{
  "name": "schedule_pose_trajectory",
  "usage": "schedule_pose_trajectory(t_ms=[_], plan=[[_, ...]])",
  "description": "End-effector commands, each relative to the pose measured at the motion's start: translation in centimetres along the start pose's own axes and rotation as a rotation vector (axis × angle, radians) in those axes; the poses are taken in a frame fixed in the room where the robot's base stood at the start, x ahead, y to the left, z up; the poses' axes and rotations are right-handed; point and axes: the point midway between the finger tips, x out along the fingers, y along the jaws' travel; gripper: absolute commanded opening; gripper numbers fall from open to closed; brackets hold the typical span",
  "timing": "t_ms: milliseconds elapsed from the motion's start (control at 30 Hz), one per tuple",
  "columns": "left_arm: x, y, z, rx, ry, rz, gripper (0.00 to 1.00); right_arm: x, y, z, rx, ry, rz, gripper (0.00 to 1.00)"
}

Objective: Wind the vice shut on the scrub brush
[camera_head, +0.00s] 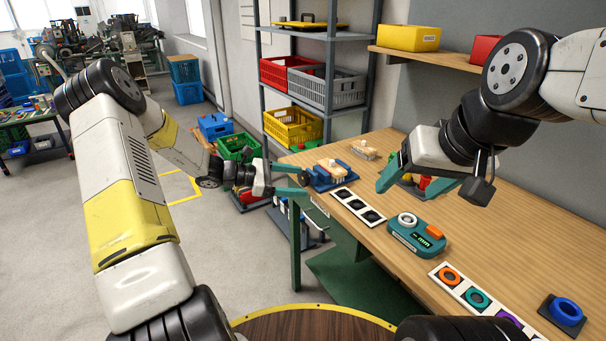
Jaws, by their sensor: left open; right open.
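The blue vice (321,184) stands near the left edge of the wooden bench, its dark screw end facing left. A cream block-like piece, seemingly the scrub brush (337,167), sits upright between its jaws; I cannot tell whether the jaws touch it. My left gripper (303,185) is open, its teal fingers just left of the vice around the screw end; contact is unclear. My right gripper (413,189) is open above the bench, right of the vice, apart from it.
A pale brush-like item (363,149) lies behind the vice. A white strip with dark round recesses (357,206), a teal device (416,238), a strip of coloured rings (473,296) and a blue ring (566,311) lie nearer. Small coloured pieces sit behind my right gripper.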

Motion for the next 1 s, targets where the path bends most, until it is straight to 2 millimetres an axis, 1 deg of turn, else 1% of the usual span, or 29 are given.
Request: schedule_pose_trajectory(t_ms=[33, 100, 200, 300, 367, 467, 533, 800, 900, 1000], plan=[[-0.1, 1.0, -2.1, -0.096, -0.045, 0.059, 0.73, 0.0, 0.0, 0.0, 0.0, 0.0, 0.0, 0.73], [-0.3, 2.4, -4.3, -0.212, -0.104, 0.136, 0.73, 0.0, 0.0, 0.0, 0.0, 0.0, 0.0, 0.73], [-0.8, 3.9, -7.0, -0.347, -0.176, 0.227, 0.73, 0.0, 0.0, 0.0, 0.0, 0.0, 0.0, 0.73], [-1.3, 4.9, -8.7, -0.435, -0.227, 0.288, 0.73, 0.0, 0.0, 0.0, 0.0, 0.0, 0.0, 0.73], [-1.6, 5.2, -9.4, -0.468, -0.245, 0.311, 0.73, 0.0, 0.0, 0.0, 0.0, 0.0, 0.0, 0.73], [-1.4, 5.6, -9.8, -0.491, -0.26, 0.327, 0.73, 0.0, 0.0, 0.0, 0.0, 0.0, 0.0, 0.73], [-0.9, 5.8, -9.7, -0.494, -0.262, 0.328, 0.73, 0.0, 0.0, 0.0, 0.0, 0.0, 0.0, 0.73], [3.1, 7.3, -8.9, -0.49, -0.261, 0.325, 0.73, 0.0, 0.0, 0.0, 0.0, 0.0, 0.0, 0.73], [4.3, 7.8, -8.8, -0.49, -0.259, 0.325, 0.73, 0.0, 0.0, 0.0, 0.0, 0.0, 0.0, 0.73], [5.1, 8.1, -8.6, -0.49, -0.259, 0.325, 0.73, 0.0, 0.0, 0.0, 0.0, 0.0, 0.0, 0.73]])
